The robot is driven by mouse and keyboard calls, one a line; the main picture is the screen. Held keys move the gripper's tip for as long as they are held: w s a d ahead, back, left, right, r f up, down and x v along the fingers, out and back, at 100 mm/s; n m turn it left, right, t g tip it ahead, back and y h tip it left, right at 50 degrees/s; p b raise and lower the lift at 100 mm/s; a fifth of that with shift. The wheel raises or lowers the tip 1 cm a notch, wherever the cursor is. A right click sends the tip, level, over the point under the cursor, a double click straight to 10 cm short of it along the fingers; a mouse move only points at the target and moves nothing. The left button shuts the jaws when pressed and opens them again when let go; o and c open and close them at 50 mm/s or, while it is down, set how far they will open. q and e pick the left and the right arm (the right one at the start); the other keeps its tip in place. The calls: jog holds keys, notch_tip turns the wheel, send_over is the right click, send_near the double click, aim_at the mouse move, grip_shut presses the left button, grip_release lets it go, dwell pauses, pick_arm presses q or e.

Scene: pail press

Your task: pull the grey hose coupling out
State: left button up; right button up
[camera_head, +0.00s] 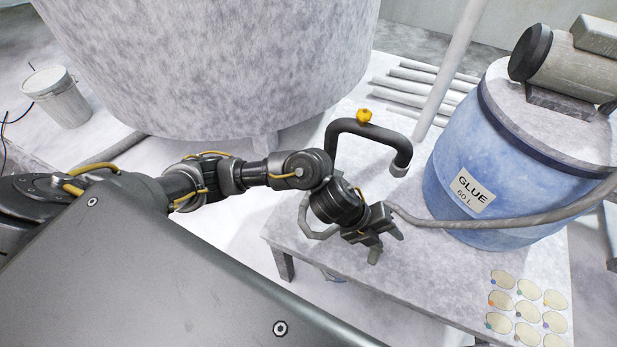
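My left gripper (386,246) is over the grey table, with its fingers pointing down and to the right. Its two fingers stand apart and I see nothing between them. A grey hose (470,222) runs from the right edge across the front of the blue glue drum to just behind this gripper. I cannot make out a coupling on its end there; the gripper and wrist may hide it. A black bent pipe (372,131) with a yellow knob (364,115) rises behind the wrist and ends in a short grey tip (399,169) pointing down. My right gripper is out of view.
The blue drum (520,150), labelled GLUE 60 L, carries a motor (570,65) on its lid. A large grey vat (210,60) stands behind. Several pale discs (528,305) mark the table's right front corner. The table (430,270) is clear between gripper and discs.

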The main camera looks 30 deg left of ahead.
pick_arm(q)
jog(key=w+a+f+m+g+y, duration=0.1)
jog(key=w+a+m+y, duration=0.1)
jog(key=a, duration=0.5)
jog(key=w+a+f+m+g+y, duration=0.1)
jog(key=w+a+m+y, duration=0.15)
jog(key=a, duration=0.35)
notch_tip(320, 180, up, 2)
jog(key=g+y, duration=0.1)
jog(key=y, duration=0.3)
send_over(307, 198)
jog(key=shift+w+r+m+h, duration=0.25)
jog(key=shift+w+m, duration=0.1)
jog(key=shift+m, duration=0.1)
notch_tip(307, 198, down, 8)
jog(key=b, duration=0.7)
jog(key=shift+f, duration=0.15)
jog(key=c, duration=0.3)
grip_shut()
jog(key=shift+s, duration=0.25)
jog(key=s+p, duration=0.3)
jog(key=s, duration=0.2)
jog(key=shift+d, duration=0.15)
